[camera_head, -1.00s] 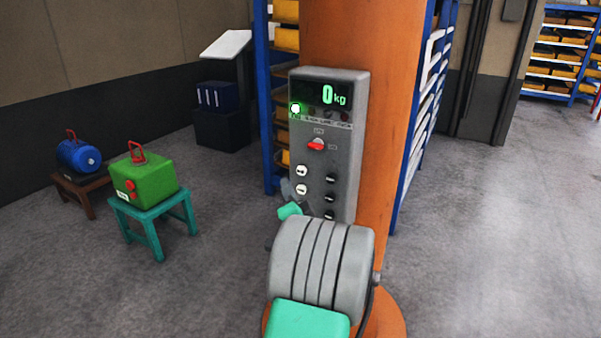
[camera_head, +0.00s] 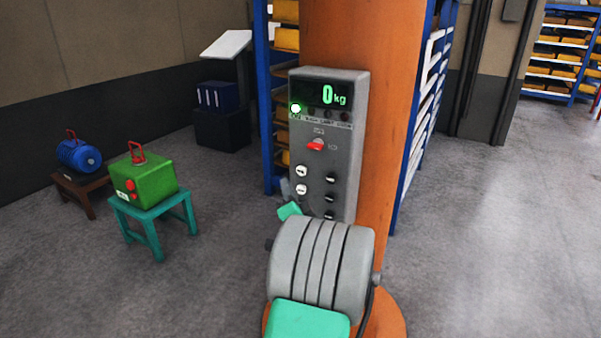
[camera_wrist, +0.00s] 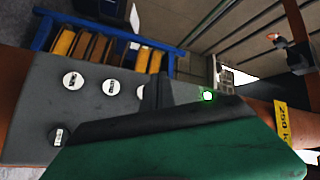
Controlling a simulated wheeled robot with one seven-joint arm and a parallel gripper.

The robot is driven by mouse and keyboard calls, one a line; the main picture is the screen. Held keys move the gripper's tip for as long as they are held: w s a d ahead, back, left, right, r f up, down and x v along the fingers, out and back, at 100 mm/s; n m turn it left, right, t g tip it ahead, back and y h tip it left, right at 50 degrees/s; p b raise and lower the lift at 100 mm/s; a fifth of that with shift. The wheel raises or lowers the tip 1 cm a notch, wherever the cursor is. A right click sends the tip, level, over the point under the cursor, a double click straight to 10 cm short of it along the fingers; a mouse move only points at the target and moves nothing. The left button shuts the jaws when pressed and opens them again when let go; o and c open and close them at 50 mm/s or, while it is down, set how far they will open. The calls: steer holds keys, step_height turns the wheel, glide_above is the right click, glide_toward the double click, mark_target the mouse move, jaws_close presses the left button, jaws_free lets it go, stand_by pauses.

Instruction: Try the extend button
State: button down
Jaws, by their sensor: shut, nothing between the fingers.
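A grey control panel (camera_head: 340,135) is fixed to an orange column. It has a lit green lamp (camera_head: 295,108), a "0 kg" display and a red selector (camera_head: 315,145). Below are white buttons (camera_head: 302,171) on the left and black buttons (camera_head: 330,197) on the right; their labels are too small to read. My gripper (camera_head: 286,188) is shut and empty at the panel's lower left, close to the white buttons. Contact cannot be told. In the wrist view, white buttons (camera_wrist: 72,79) show beyond the gripper, one partly covered by it. My arm hides the panel's lower end.
A green box (camera_head: 150,178) with a red handle stands on a teal stool (camera_head: 152,212). A blue cylinder (camera_head: 78,154) lies on a brown stool (camera_head: 84,187). Blue shelving (camera_head: 268,130) stands behind the column. The grey floor on the right is clear.

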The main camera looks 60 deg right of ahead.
mark_target(302, 189)
steer(key=shift+f, duration=0.1)
steer(key=a+f+n+b, duration=0.2)
steer(key=f+n+b, duration=0.1)
steer(key=n+b, duration=0.3)
steer(key=a+f+n+h+b, duration=0.1)
steer(key=f+n+b, duration=0.2)
steer(key=n+b, duration=0.3)
steer(key=n, duration=0.4)
steer(key=shift+s+a+f+n+b, duration=0.15)
steer(key=shift+a+f+n+b, duration=0.15)
steer(key=shift+a+n+b, duration=0.1)
steer(key=d, duration=0.8)
steer(key=shift+w+d, duration=0.4)
